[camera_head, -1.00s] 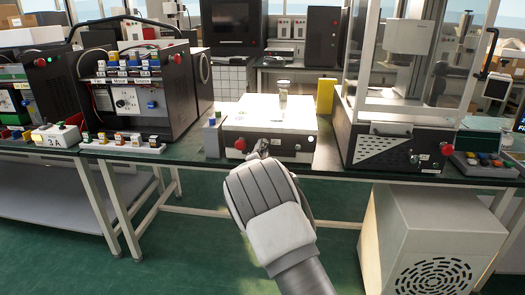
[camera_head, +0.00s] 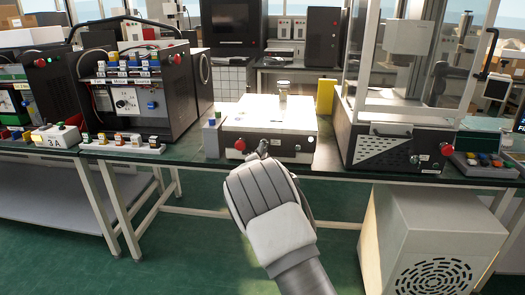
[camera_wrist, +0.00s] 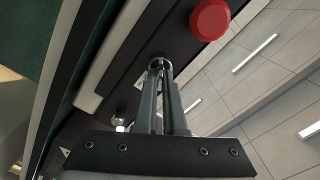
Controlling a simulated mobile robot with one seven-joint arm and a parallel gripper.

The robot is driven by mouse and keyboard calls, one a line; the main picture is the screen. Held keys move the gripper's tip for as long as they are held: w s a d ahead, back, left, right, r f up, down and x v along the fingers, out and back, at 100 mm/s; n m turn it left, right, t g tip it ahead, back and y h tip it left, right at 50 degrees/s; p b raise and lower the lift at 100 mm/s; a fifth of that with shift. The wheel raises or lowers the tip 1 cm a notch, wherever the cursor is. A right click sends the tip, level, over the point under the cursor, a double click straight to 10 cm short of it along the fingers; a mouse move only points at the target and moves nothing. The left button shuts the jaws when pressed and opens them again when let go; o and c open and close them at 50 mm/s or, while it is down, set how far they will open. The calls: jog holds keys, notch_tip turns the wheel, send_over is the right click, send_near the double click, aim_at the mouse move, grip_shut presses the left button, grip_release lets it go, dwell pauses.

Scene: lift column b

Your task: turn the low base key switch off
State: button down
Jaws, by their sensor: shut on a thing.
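The low base (camera_head: 232,124) is a flat white box on the dark green bench, with a dark front panel. Its key switch (camera_wrist: 156,62) is a small dark round fitting on that panel, in the wrist view near the red button (camera_wrist: 210,18). My gripper (camera_head: 262,151) reaches the panel just right of the red button (camera_head: 240,144) in the head view. In the wrist view, its two fingers (camera_wrist: 161,72) are closed together on the key switch. The fingertips cover most of the key, so its angle cannot be told.
A small jar (camera_head: 283,91) stands on the low base. A grey block with a blue button (camera_head: 212,133) is at its left and a yellow block (camera_head: 326,96) behind it. A framed machine (camera_head: 390,149) stands to the right, a black instrument (camera_head: 172,92) to the left.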

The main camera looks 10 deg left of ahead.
jog(key=n+p, duration=0.1)
jog(key=n, duration=1)
jog(key=shift+n, duration=0.3)
dwell(0.3)
jog(key=c, duration=1)
grip_release()
jog(key=shift+s, duration=0.1)
jog(key=s+p, duration=0.3)
jog(key=s, duration=1.4)
jog(key=shift+s+a, duration=0.15)
jog(key=shift+a, duration=0.2)
